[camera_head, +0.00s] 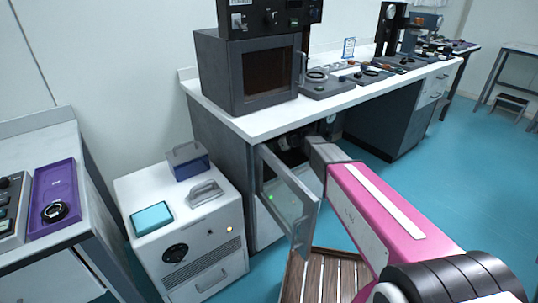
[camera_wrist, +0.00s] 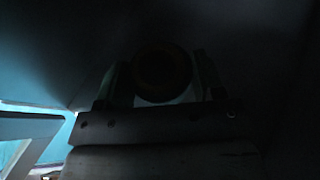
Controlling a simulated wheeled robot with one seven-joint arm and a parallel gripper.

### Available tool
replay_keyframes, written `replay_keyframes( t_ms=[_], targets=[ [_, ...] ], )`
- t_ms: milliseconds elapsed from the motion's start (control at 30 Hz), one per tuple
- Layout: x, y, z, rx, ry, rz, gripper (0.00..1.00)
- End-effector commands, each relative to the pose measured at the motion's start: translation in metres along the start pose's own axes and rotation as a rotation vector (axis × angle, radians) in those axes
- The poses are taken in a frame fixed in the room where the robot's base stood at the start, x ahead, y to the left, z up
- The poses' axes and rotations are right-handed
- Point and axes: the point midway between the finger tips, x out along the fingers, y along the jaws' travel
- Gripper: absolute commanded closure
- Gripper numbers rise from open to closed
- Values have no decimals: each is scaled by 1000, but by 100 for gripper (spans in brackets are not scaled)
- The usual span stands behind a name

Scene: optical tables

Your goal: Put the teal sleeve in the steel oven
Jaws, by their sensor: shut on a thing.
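In the wrist view my gripper (camera_wrist: 160,82) is shut on a round thing (camera_wrist: 163,70), seen end-on between the two fingers. It is too dark to tell its colour, so I cannot confirm that it is the teal sleeve. In the head view my pink arm reaches into a dark opening under the white bench, and my gripper is hidden there. A glass-paned door (camera_head: 291,198) of this under-bench unit stands open to the left of my arm. A grey oven-like box (camera_head: 245,72) with a dark window sits on the bench, its door shut. I cannot tell which is the steel oven.
A white cabinet (camera_head: 187,265) left of the open door carries a flat teal thing (camera_head: 152,218). A purple tray (camera_head: 53,198) lies on the left table. A slatted wooden thing (camera_head: 318,278) is low beside my arm. The blue floor (camera_head: 478,185) is clear at right.

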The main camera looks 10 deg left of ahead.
Motion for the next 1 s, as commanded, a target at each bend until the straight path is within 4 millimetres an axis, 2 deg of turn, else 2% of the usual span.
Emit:
replay_keyframes(
  t_ms=[67,200,467,667,1000],
  targets=[
    [15,-13,6,-1,-1,0,66],
    [19,-8,-16,1,0,0,66],
    [25,-8,-32,1,0,0,66],
    [36,-8,-57,2,0,0,66],
    [40,-10,-60,0,-1,-1,66]
  ],
)
